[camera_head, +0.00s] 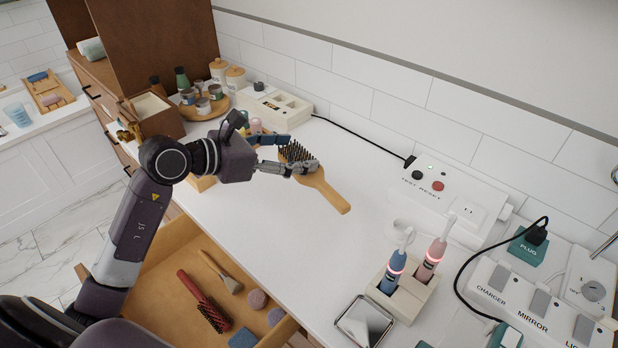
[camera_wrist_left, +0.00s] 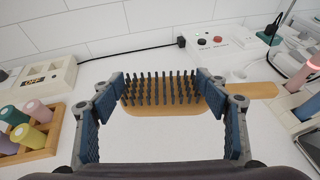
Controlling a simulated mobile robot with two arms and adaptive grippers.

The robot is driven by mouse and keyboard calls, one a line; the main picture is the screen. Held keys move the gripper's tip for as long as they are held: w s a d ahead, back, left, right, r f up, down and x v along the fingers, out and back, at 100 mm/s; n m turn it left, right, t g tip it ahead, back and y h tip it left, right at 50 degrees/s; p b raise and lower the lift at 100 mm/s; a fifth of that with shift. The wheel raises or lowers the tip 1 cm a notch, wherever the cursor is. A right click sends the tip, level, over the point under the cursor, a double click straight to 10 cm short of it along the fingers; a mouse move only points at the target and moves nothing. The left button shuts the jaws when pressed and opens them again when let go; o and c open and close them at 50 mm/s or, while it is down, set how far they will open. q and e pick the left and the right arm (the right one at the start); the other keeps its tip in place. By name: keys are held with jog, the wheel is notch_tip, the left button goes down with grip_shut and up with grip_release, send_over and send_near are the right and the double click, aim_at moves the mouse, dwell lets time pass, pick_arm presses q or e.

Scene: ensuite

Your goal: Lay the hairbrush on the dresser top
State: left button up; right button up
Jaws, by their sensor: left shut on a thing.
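A wooden hairbrush (camera_head: 330,193) with dark bristles is in my left gripper (camera_head: 291,155), over the white dresser top (camera_head: 262,222). Its handle points toward the lower right in the head view. In the left wrist view, the brush head (camera_wrist_left: 160,108) lies between the two blue-padded fingers, bristles toward the back wall, and the handle sticks out to the right. My left gripper is shut on the brush head. I cannot tell whether the brush touches the top. A second brush, red with dark bristles (camera_head: 206,303), lies in the open drawer (camera_head: 165,290) below. My right gripper is not in view.
Right of the brush stand a toothbrush holder (camera_head: 408,298) with two electric toothbrushes, a small mirror tray (camera_head: 363,322) and a white outlet box (camera_head: 436,195). Bottles and jars on a round tray (camera_head: 218,106) stand at the back left. The top around the handle is clear.

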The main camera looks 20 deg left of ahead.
pick_arm(q)
jog(key=w+a+r+n+t+y, duration=0.1)
jog(key=w+a+r, duration=0.1)
jog(key=r, duration=0.2)
jog(key=w+a+r+n+y, duration=0.1)
jog(key=w+a+r+y, duration=0.1)
jog(key=w+r, duration=0.15)
jog(key=shift+n, duration=0.3)
jog(key=f, duration=0.9)
jog(key=f+p, duration=0.1)
jog(key=f, duration=0.4)
jog(key=shift+s+a+f, duration=0.15)
jog(key=shift+s+a, duration=0.1)
notch_tip(320, 180, down, 5)
jog(key=shift+r, duration=0.1)
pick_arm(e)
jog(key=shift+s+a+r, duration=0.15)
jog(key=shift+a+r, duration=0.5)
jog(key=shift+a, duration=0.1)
pick_arm(q)
jog(key=o, duration=0.8)
jog(key=shift+f, duration=0.2)
jog(key=shift+c, duration=0.2)
jog(key=o, duration=0.4)
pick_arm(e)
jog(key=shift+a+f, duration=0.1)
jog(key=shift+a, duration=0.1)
pick_arm(q)
jog(key=shift+o, duration=0.2)
jog(key=shift+r, duration=0.1)
